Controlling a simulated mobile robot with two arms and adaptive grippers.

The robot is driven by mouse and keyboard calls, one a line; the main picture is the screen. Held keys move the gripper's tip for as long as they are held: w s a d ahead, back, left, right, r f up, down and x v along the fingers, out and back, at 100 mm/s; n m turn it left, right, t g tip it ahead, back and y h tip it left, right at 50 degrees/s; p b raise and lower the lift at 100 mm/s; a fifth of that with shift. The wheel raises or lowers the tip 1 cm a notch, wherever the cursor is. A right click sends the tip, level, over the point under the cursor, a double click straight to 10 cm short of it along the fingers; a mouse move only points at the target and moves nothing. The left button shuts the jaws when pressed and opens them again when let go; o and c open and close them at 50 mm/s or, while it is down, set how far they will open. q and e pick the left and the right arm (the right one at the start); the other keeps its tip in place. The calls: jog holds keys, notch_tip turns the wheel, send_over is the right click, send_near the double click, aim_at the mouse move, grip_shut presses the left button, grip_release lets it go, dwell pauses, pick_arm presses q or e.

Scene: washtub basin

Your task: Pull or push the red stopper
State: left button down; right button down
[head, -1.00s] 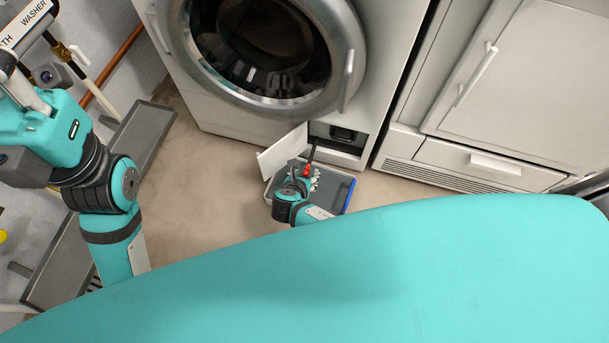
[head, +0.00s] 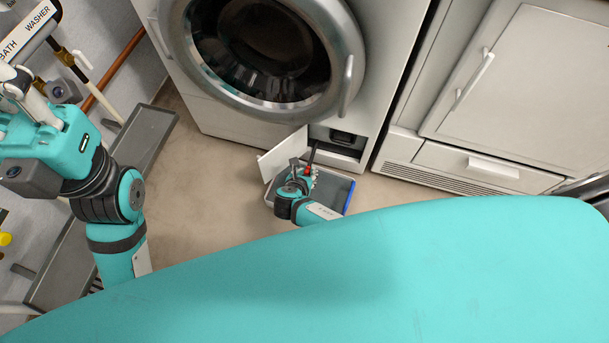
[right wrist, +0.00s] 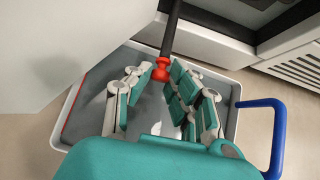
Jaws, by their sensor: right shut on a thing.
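The red stopper (right wrist: 161,68) sits on the end of a black hose (right wrist: 171,28) in the right wrist view. In the head view the stopper (head: 308,169) is small and partly hidden by my right gripper (head: 302,178). In the right wrist view my right gripper (right wrist: 160,76) has its fingertips on either side of the stopper and is shut on it. The hose comes out of the open hatch (head: 340,143) low on the washing machine. My left gripper (head: 22,90) is high at the left edge of the head view; its fingers are too unclear to judge.
A grey tray (right wrist: 150,100) with a blue handle (right wrist: 279,135) lies on the floor under my right gripper. The open white flap (head: 282,153) stands left of the hatch. A cabinet (head: 490,90) is at right. A grey rack (head: 145,140) stands by the left wall.

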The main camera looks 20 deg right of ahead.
jog(key=shift+w+d, duration=0.1)
jog(key=shift+d, duration=0.1)
jog(key=c, duration=1.2)
grip_release()
jog(key=shift+o, duration=0.2)
jog(key=shift+a, duration=0.1)
jog(key=shift+s+a+r, duration=0.1)
jog(key=shift+s+r, duration=0.1)
jog(key=v, duration=1.1)
jog(key=shift+s+r, duration=0.1)
jog(key=shift+r, duration=0.05)
